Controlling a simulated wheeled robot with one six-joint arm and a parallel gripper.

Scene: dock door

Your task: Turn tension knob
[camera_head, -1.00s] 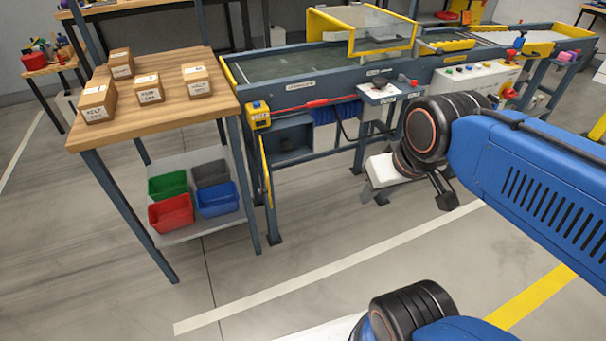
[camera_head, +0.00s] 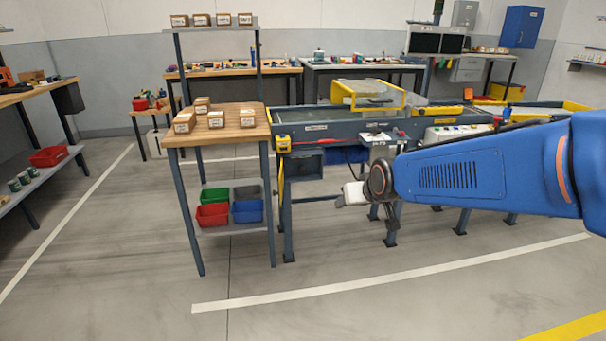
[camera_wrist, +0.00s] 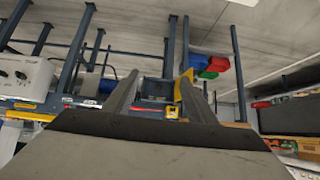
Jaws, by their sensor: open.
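The conveyor bench (camera_head: 330,130) stands in the middle of the head view, with a small raised panel (camera_head: 376,137) at its front. A small red knob-like part (camera_head: 401,133) shows beside that panel; I cannot read whether it is the tension knob. To its right is a white control box (camera_head: 455,132) with coloured buttons; a white box with dark knobs (camera_wrist: 22,74) shows in the wrist view. My gripper (camera_wrist: 160,84) is open and empty, its two fingers apart. It hangs in front of the bench, not touching it. In the head view my arm partly hides the bench's right side.
A wooden table (camera_head: 235,133) with small cartons stands left of the bench, with red (camera_head: 212,214), green and blue bins on its lower shelf. A yellow-framed clear guard (camera_head: 368,95) rises over the bench. Open floor (camera_head: 330,265) lies in front.

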